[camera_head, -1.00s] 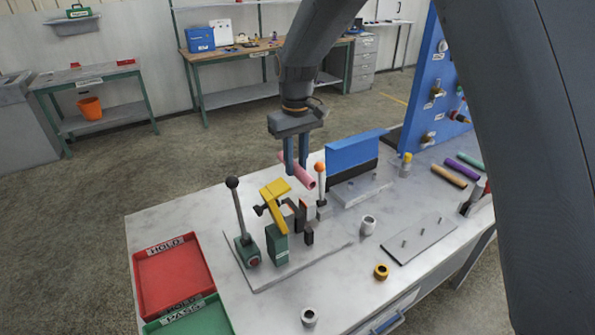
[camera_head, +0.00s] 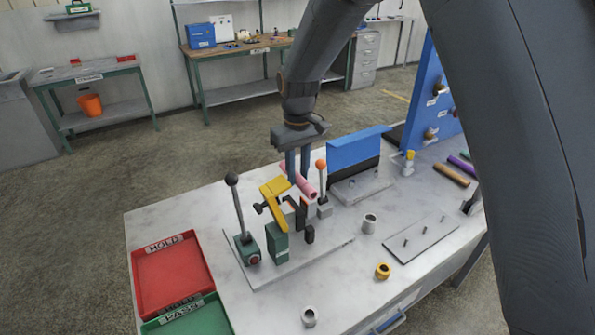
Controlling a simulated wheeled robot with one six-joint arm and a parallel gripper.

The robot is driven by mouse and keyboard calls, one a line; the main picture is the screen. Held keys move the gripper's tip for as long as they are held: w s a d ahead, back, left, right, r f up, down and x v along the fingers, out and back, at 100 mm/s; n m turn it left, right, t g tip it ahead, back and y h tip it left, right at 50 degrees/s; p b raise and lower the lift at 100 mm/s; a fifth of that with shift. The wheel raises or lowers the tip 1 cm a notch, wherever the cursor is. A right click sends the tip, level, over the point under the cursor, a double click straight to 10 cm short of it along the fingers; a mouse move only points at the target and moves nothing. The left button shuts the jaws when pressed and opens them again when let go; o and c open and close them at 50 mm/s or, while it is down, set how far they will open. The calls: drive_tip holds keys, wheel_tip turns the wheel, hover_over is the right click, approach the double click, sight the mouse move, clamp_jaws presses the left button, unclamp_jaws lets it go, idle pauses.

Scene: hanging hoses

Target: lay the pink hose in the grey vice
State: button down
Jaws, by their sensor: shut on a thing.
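The pink hose (camera_head: 300,184) is a short pink tube, held slantwise with its near end down to the right. My gripper (camera_head: 298,172) points down and is shut on it around the middle. The hose is just above and behind the fixtures on the bench plate. A small grey block with an orange-knobbed lever (camera_head: 323,207), seemingly the grey vice, stands close to the hose's near end. Dark blocks (camera_head: 307,233) and a yellow clamp (camera_head: 275,205) partly hide what lies behind. I cannot tell whether the hose touches any fixture.
A black-knobbed lever (camera_head: 240,215) and a green block (camera_head: 278,243) stand on the same plate. A blue-topped stand (camera_head: 357,155) is close behind at the right. Red (camera_head: 172,280) and green (camera_head: 190,322) trays lie at the left front. A grey ring (camera_head: 369,223) stands right of the plate.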

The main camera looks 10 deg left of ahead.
drive_tip(key=shift+f+b, duration=1.1)
drive_tip(key=shift+f, duration=1.55)
drive_tip(key=shift+f+b, duration=0.6)
drive_tip(key=shift+f, duration=1.3)
drive_tip(key=c, duration=1.4)
unclamp_jaws()
drive_tip(key=shift+c, duration=0.2)
drive_tip(key=shift+r, duration=0.1)
drive_tip(key=shift+r+b, duration=1.3)
drive_tip(key=shift+r, duration=2.55)
